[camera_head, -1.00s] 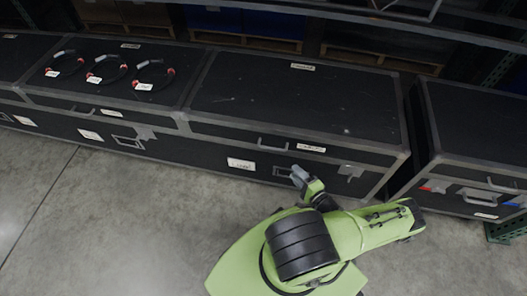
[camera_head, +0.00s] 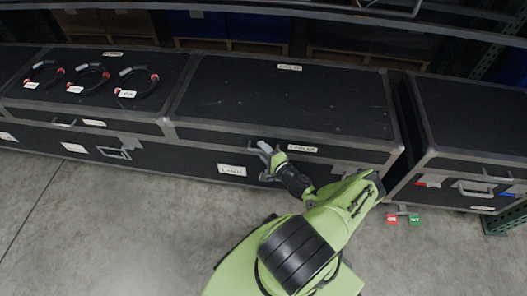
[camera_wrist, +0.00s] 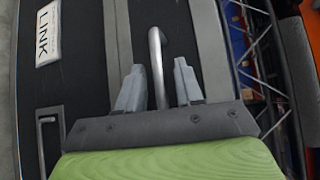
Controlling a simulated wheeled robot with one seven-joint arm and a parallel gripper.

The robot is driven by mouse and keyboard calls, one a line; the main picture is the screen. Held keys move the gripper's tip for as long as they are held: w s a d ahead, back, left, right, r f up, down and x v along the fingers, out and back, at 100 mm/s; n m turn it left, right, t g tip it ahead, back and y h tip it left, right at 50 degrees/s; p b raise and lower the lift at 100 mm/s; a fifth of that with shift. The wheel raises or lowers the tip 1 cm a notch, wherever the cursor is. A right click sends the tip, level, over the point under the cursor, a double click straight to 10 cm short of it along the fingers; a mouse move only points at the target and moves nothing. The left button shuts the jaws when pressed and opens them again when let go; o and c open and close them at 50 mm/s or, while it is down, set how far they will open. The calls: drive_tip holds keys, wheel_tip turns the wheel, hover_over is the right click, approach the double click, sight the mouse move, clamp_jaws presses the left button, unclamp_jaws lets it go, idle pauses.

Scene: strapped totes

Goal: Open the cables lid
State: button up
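The middle black case (camera_head: 285,97) has a closed lid with a metal handle (camera_head: 253,147) on its front edge; the label text beside it is too small to read surely. My gripper (camera_head: 268,149) is at this handle. In the wrist view my gripper (camera_wrist: 158,88) has its fingers apart, with the handle (camera_wrist: 158,60) between them and no clear contact. A white label on the case front (camera_wrist: 47,33) reads "LINK". The left case (camera_head: 90,92) is also closed, with several looped cables (camera_head: 92,78) on its lid.
A right case (camera_head: 475,120) stands past a narrow gap. A shelf beam (camera_head: 300,12) crosses above the back. The concrete floor (camera_head: 100,235) in front is clear at left.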

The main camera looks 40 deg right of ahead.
clamp_jaws()
